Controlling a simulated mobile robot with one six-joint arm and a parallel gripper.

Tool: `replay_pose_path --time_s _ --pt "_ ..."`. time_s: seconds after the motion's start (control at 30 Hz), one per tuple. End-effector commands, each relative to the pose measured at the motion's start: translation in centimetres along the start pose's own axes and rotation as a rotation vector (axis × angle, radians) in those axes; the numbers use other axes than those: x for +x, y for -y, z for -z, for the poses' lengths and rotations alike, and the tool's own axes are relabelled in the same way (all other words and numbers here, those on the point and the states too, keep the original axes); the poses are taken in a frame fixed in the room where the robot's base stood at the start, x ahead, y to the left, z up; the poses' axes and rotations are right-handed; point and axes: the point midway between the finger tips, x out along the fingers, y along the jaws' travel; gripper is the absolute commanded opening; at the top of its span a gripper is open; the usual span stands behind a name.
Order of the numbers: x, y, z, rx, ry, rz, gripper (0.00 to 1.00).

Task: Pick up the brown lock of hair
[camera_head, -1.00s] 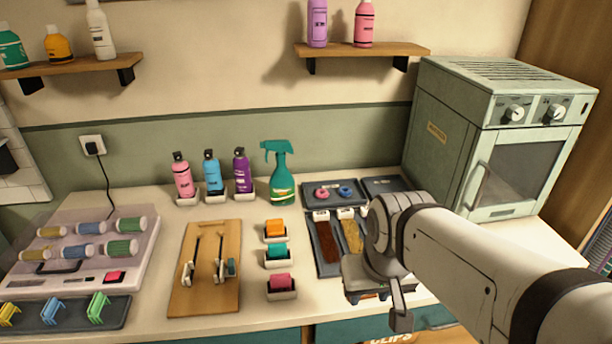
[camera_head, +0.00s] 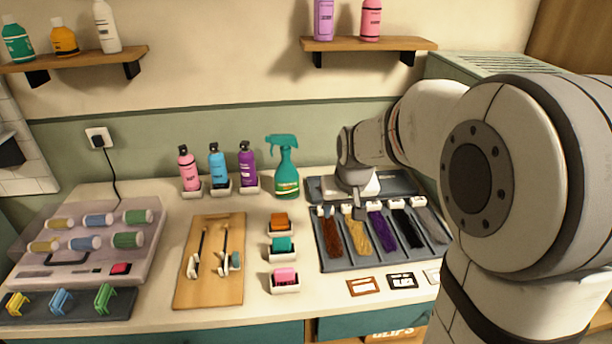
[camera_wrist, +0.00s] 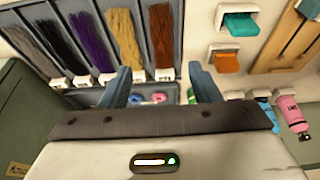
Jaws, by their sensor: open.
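The brown lock of hair (camera_head: 332,240) lies in the leftmost slot of a dark slotted tray (camera_head: 348,266), its white tag at the far end. In the wrist view the brown lock (camera_wrist: 160,32) hangs from the top edge, with its tag (camera_wrist: 165,74) close to the fingertips. My gripper (camera_wrist: 164,80) is open and empty, its two blue-grey fingers spread on either side of the tag in the picture. In the head view my gripper (camera_head: 357,207) is over the back of the tray, near the blond lock's tag. I cannot tell its exact height.
Blond (camera_head: 358,237), purple (camera_head: 382,232), black (camera_head: 407,229) and grey locks fill the other slots. Small colored blocks in white holders (camera_head: 283,281) stand left of the tray. A green spray bottle (camera_head: 285,175) stands behind, left of my gripper. Framed cards (camera_head: 363,287) lie in front.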

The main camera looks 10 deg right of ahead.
Motion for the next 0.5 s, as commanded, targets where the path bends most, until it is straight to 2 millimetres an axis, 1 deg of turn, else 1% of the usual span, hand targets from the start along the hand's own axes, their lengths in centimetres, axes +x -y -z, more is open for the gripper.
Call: replay_pose_path --time_s 0.03,0.1,0.2,0.33,0.4,0.5 --pt "1.7 0.0 2.0 0.0 -0.003 0.0 0.56" --pt "3.8 0.0 4.4 0.001 -0.017 0.0 0.56" --pt "6.6 -0.1 7.2 0.002 -0.036 0.0 0.56" --pt "9.3 -0.1 9.5 0.002 -0.054 0.0 0.56" --pt "10.2 -0.1 10.2 0.003 -0.06 0.0 0.56" --pt "11.2 -0.1 10.7 0.003 -0.064 0.0 0.56"
